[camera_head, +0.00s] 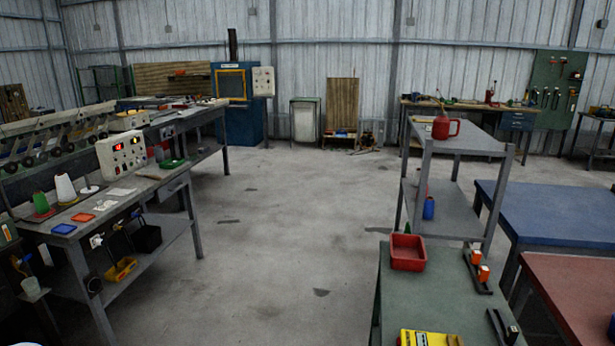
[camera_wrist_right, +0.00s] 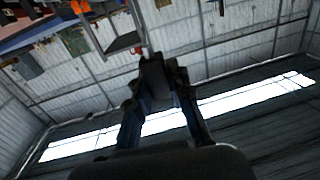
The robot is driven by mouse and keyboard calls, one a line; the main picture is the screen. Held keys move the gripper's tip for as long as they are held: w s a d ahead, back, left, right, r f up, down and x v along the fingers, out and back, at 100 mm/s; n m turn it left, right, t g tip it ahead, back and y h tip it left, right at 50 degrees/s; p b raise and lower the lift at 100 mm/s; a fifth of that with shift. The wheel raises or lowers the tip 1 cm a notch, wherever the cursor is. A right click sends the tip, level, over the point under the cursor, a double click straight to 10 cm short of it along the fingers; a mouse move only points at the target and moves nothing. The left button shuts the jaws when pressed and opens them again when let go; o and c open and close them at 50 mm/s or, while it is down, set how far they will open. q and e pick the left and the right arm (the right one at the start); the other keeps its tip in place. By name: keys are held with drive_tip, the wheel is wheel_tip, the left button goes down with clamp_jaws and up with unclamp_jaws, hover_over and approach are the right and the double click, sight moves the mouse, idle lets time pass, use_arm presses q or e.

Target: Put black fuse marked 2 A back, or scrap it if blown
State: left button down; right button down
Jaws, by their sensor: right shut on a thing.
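My right gripper (camera_wrist_right: 157,70) shows in the right wrist view, tilted up toward the roof and wall. Its two dark fingers are closed around a dark block (camera_wrist_right: 156,84), which looks like the black fuse. No marking is legible on it, and I cannot tell whether it is blown. No gripper shows in the head view, and my left gripper is not in view. A green-topped table (camera_head: 440,300) at the lower right carries a red tray (camera_head: 407,252), black holders with orange-and-white pieces (camera_head: 477,270) and a yellow box (camera_head: 428,338), cut off by the frame.
A long bench (camera_head: 115,215) with a control box (camera_head: 122,155), spools and small trays stands left. A grey shelf cart (camera_head: 455,143) bears a red can (camera_head: 445,127). A blue table (camera_head: 550,212) and a red table (camera_head: 580,290) stand right. The middle floor (camera_head: 290,220) is clear.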

drive_tip(key=s+a+n+y, duration=0.1)
drive_tip(key=s+a+y, duration=0.1)
drive_tip(key=s+a, duration=0.4)
drive_tip(key=shift+s+a+f, duration=0.25)
drive_tip(key=shift+s+a, duration=0.1)
drive_tip(key=shift+s, duration=0.65)
